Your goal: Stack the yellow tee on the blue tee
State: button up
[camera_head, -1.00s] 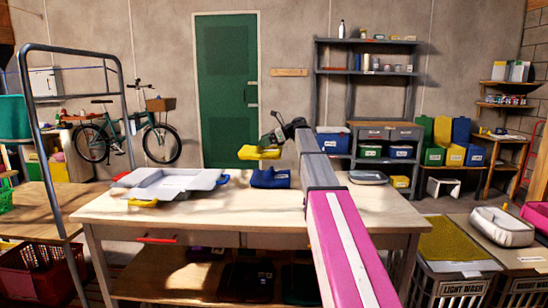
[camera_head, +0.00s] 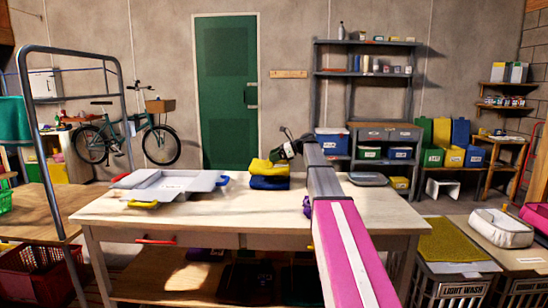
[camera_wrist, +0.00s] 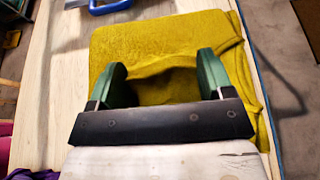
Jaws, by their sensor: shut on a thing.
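The folded yellow tee (camera_head: 268,167) lies on top of the folded blue tee (camera_head: 269,183) on the wooden table, roughly lined up with it in the head view. In the wrist view the yellow tee (camera_wrist: 165,60) spreads beneath my gripper, and its cloth is bunched up between the green fingers. My gripper (camera_wrist: 168,80) is shut on the yellow tee's near part; in the head view my gripper (camera_head: 287,152) is at the tee's right end. The blue tee is mostly covered in the wrist view, where I cannot make it out clearly.
A grey tray (camera_head: 165,185) with yellow and blue handles sits on the table (camera_head: 220,210) to the left. A grey shallow dish (camera_head: 368,179) is at the right back. A purple item (camera_head: 307,206) is beside my arm. The table front is clear.

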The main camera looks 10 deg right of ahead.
jog(key=shift+f, duration=0.6)
jog(key=o, duration=1.1)
jog(key=shift+r, duration=0.55)
jog(key=v, duration=1.2)
